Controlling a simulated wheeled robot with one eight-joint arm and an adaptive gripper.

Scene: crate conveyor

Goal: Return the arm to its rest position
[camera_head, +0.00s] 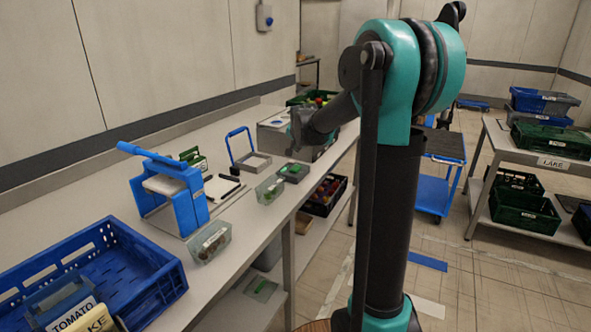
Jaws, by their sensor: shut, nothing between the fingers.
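My arm rises on the right of the head view, with a teal elbow at the top and a grey forearm reaching left and down over the far part of the bench. My gripper (298,132) is the small dark end of that forearm, in front of a grey box-shaped machine. It is shut and empty. Its fingers are small and partly hidden by the forearm.
A long white bench (262,232) runs along the left wall. On it stand a blue crate (150,262), a blue press-like device (186,208) and small bins (209,243). At right are a blue cart (434,193) and a table (500,140) with crates.

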